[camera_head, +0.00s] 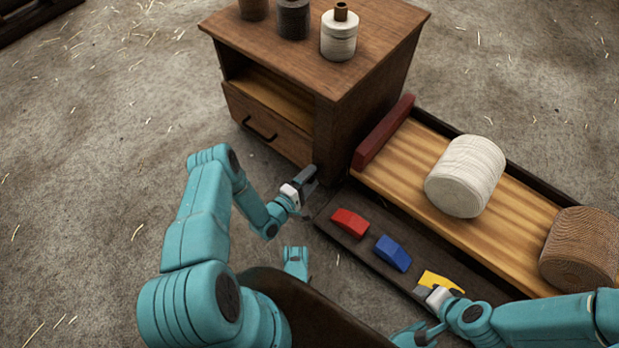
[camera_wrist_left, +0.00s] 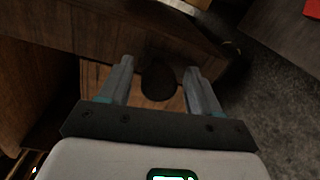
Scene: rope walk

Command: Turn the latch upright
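The wooden cabinet (camera_head: 328,110) stands at the back centre, with a drawer (camera_head: 270,128) below an open shelf. My left gripper (camera_head: 306,180) is at the cabinet's lower front right corner. In the left wrist view my left gripper (camera_wrist_left: 158,68) is open, its two fingers apart. A dark rounded piece (camera_wrist_left: 158,83) shows between the fingers against the wood; I cannot tell whether it is the latch. No latch can be made out in the head view, where the gripper covers that corner. My right gripper (camera_head: 433,297) is beside the yellow block (camera_head: 441,282); its fingers are unclear.
A red block (camera_head: 349,222) and a blue block (camera_head: 393,253) lie on a dark strip (camera_head: 370,262). Behind it, a wooden tray (camera_head: 400,168) holds a white spool (camera_head: 465,176) and a brown spool (camera_head: 580,249). Several spools stand on the cabinet. The floor at left is clear.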

